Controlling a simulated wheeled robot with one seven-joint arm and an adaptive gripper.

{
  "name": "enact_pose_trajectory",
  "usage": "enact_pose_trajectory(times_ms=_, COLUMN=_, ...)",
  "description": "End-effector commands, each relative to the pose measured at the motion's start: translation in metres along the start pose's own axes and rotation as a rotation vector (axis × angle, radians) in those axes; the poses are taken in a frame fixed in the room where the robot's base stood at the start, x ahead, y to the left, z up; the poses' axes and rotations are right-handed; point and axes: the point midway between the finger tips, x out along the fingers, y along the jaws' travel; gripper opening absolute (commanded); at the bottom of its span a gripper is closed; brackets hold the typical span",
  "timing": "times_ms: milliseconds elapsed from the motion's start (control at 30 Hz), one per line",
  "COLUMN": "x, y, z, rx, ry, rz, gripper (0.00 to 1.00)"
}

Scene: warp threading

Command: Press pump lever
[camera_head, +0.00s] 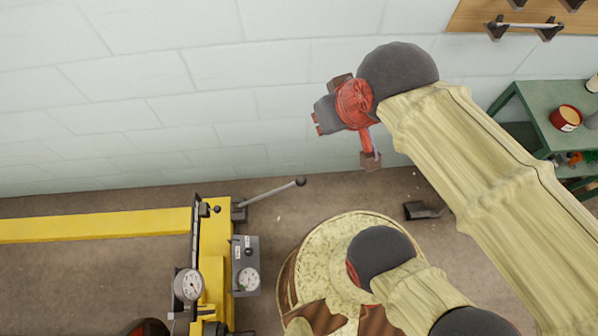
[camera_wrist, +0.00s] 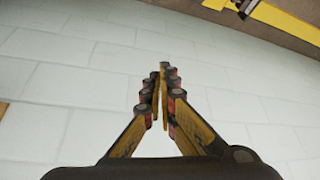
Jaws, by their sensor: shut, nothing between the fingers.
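The pump lever (camera_head: 270,192) is a thin grey rod with a dark ball knob. It slants up to the right from the pump block (camera_head: 246,265), which carries a gauge, on the yellow press frame (camera_head: 212,250). My gripper (camera_wrist: 160,78) is shut and empty in the wrist view, its fingers together in front of the pale wall. In the head view, the dark and red end of my arm is above and to the right of the lever knob in the picture, apart from it. The fingertips are hard to make out there.
A yellow beam (camera_head: 95,225) runs left from the frame and shows at the wrist view's top right (camera_wrist: 285,20). A round gauge (camera_head: 188,284) sits at the frame. A green table (camera_head: 548,105) stands right, near a wall rack (camera_head: 525,24). The pale block wall (camera_head: 170,95) stands behind.

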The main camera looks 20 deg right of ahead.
Motion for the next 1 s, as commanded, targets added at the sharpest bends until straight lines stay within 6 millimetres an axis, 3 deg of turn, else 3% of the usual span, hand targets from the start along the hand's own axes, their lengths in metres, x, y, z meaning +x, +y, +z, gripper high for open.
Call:
enact_pose_trajectory(times_ms=167, x=0.013, y=0.001, z=-0.009, rx=-0.108, ry=-0.033, rz=0.007, gripper=0.0)
enact_pose_trajectory(times_ms=367, x=0.067, y=0.005, z=-0.039, rx=-0.538, ry=-0.147, rz=0.006, gripper=0.0)
enact_pose_trajectory(times_ms=533, x=0.137, y=0.005, z=-0.057, rx=-1.004, ry=-0.26, rz=-0.048, gripper=0.0)
enact_pose_trajectory(times_ms=700, x=0.215, y=0.002, z=-0.056, rx=-1.474, ry=-0.356, rz=-0.159, gripper=0.0)
enact_pose_trajectory(times_ms=867, x=0.293, y=-0.003, z=-0.036, rx=-1.912, ry=-0.418, rz=-0.321, gripper=0.0)
enact_pose_trajectory(times_ms=1000, x=0.355, y=-0.009, z=-0.005, rx=-2.264, ry=-0.433, rz=-0.493, gripper=0.0)
